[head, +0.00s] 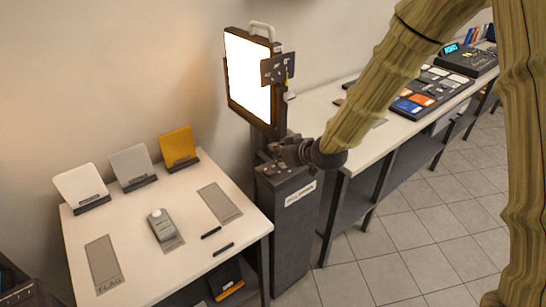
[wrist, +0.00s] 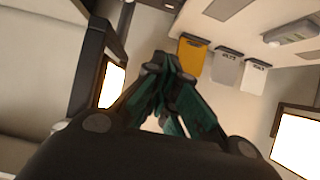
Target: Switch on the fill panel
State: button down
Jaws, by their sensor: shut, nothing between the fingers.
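The fill panel (head: 248,78) stands upright at the back centre in the head view, its face glowing bright white in a dark frame with a handle on top. It is mounted over a dark pedestal (head: 291,235) with a small pale label. My gripper (head: 270,158) is at the top of the pedestal, below the panel, its fingers pointing left. In the wrist view the green-sided fingers of my gripper (wrist: 160,72) are together with nothing between them. The switch cannot be made out, and I cannot tell whether the fingertips touch anything.
A white table (head: 135,225) at left holds several cards in stands, a light meter (head: 161,225) and grey marked areas. A long bench (head: 375,130) at right holds a control board (head: 432,93). Tiled floor lies free at lower right. Two glowing surfaces show in the wrist view.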

jog(key=shift+r+b+v, duration=0.2)
jog(key=shift+v, duration=0.7)
jog(key=shift+r+b+v, duration=0.15)
jog(key=shift+b+v, duration=0.05)
jog(key=shift+v, duration=0.7)
jog(key=shift+w+a, duration=0.1)
jog(key=shift+w, duration=0.1)
jog(key=s+d+f+m+g+h, duration=0.1)
jog(key=s+d+f, duration=0.1)
jog(key=s+f, duration=0.55)
jog(key=s+d+f+m+g+h, duration=0.15)
jog(key=s+f, duration=0.25)
jog(key=f, duration=0.6)
jog(key=s+d+f+m+g+h, duration=0.1)
jog(key=s+d+f+m+g, duration=0.1)
jog(key=s+f, duration=0.5)
jog(key=s+d+f+g+h, duration=0.1)
jog(key=s+d+f, duration=0.1)
jog(key=s+f, duration=0.3)
jog(key=s+d+f+m+g+h, duration=0.1)
jog(key=s+f, duration=0.4)
jog(key=s, duration=0.6)
jog(key=s+d+f+m+g+h, duration=0.1)
jog(key=s+d+f+g, duration=0.2)
jog(key=s+f, duration=0.3)
jog(key=s+d, duration=0.1)
jog(key=s, duration=0.2)
jog(key=shift+d, duration=0.3)
jog(key=shift+s+f+m, duration=0.1)
jog(key=shift+m, duration=0.15)
